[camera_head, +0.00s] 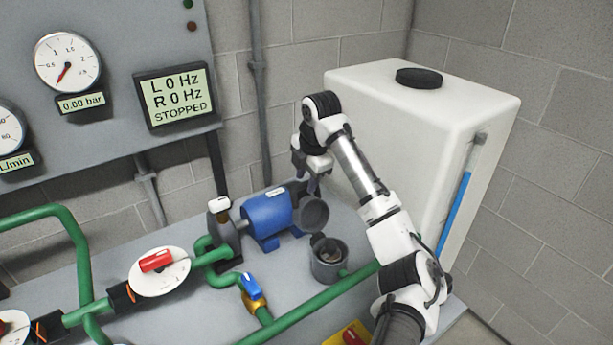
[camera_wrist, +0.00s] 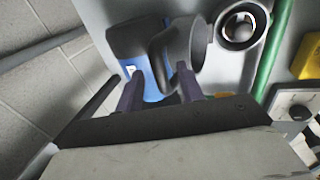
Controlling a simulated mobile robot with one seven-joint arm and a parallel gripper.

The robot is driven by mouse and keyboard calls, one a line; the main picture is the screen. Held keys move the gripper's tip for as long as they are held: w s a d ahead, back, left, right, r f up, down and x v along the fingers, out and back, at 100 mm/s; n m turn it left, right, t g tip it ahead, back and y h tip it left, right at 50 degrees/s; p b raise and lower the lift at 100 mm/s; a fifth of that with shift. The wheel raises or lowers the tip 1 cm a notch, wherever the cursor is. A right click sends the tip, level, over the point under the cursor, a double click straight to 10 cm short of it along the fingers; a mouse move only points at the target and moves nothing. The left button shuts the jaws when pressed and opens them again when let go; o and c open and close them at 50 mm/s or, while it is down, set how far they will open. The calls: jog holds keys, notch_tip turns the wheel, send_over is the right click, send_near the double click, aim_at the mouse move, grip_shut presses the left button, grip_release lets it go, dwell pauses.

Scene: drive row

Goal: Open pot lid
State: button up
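The grey pot (camera_head: 328,266) stands on the bench right of the blue motor, and its mouth is uncovered. In the wrist view the pot (camera_wrist: 257,37) shows a pale ring inside its dark rim. The round dark grey lid (camera_head: 315,214) stands tilted up on the pot's far side, near the motor's end. In the wrist view the lid (camera_wrist: 190,45) has a dark curved handle (camera_wrist: 160,48). My gripper (camera_wrist: 160,86) is open, its two fingers apart, just above and behind the lid. I cannot tell whether a finger touches it.
The blue motor (camera_head: 267,214) is close below my gripper. A white tank (camera_head: 385,110) stands right behind my arm. A green pipe (camera_head: 310,302) runs in front of the pot. A blue-handled valve (camera_head: 252,287) and a yellow box (camera_head: 346,334) are nearby.

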jog(key=shift+f, duration=0.25)
grip_shut()
jog(key=shift+w, duration=0.1)
dwell(0.3)
